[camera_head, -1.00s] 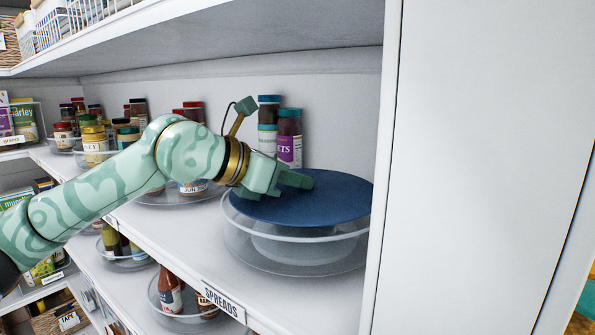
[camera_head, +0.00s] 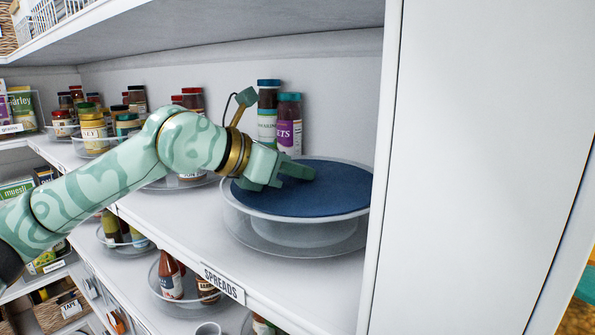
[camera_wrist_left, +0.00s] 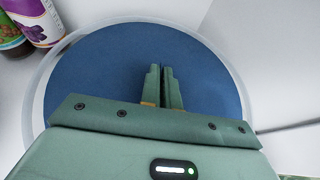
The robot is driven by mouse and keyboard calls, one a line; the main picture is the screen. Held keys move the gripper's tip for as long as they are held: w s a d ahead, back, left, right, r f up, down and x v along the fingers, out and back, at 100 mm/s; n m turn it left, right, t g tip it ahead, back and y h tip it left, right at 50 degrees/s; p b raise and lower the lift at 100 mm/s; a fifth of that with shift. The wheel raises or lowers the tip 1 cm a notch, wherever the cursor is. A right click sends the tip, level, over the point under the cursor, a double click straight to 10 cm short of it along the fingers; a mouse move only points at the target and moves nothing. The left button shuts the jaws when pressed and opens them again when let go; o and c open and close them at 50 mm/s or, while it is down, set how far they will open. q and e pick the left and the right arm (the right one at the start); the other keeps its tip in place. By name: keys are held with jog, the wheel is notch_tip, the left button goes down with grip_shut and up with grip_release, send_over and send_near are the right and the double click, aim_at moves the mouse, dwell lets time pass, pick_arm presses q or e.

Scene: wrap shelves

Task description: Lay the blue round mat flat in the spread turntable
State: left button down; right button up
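The blue round mat (camera_head: 325,193) is level at the mouth of the clear spread turntable (camera_head: 290,232), with the pale rim showing around its edge. In the left wrist view the mat (camera_wrist_left: 110,70) fills most of the round rim (camera_wrist_left: 42,75). I cannot tell whether its underside touches the turntable floor. My left gripper (camera_head: 297,172) is over the mat, reaching in from the left. In the wrist view its two fingers (camera_wrist_left: 164,85) are nearly together at the mat, with a thin gap, apparently pinching it. My right gripper is out of view.
Two jars, one with a purple label (camera_head: 289,125), stand close behind the turntable. A white upright panel (camera_head: 385,170) is close on its right. The upper shelf (camera_head: 230,30) hangs above. More jars (camera_head: 95,125) stand to the left, and the shelf front bears a SPREADS label (camera_head: 222,282).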

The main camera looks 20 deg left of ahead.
pick_arm(q)
jog(key=c, duration=1.6)
grip_release()
jog(key=shift+c, duration=0.2)
jog(key=shift+r, duration=0.1)
jog(key=shift+r, duration=0.1)
jog(key=r+p, duration=0.1)
jog(key=p, duration=0.1)
jog(key=shift+r+p, duration=0.3)
jog(key=shift+r, duration=0.05)
jog(key=shift+s+a+f+b, duration=0.1)
jog(key=shift+s+a+b, duration=0.55)
jog(key=shift+b, duration=0.4)
jog(key=b+v, duration=0.2)
jog(key=v, duration=0.7)
jog(key=shift+s+a+b, duration=0.1)
jog(key=shift+b, duration=0.25)
jog(key=shift+s+a+r, duration=0.15)
jog(key=shift+s+r, duration=0.05)
jog(key=shift+r, duration=0.05)
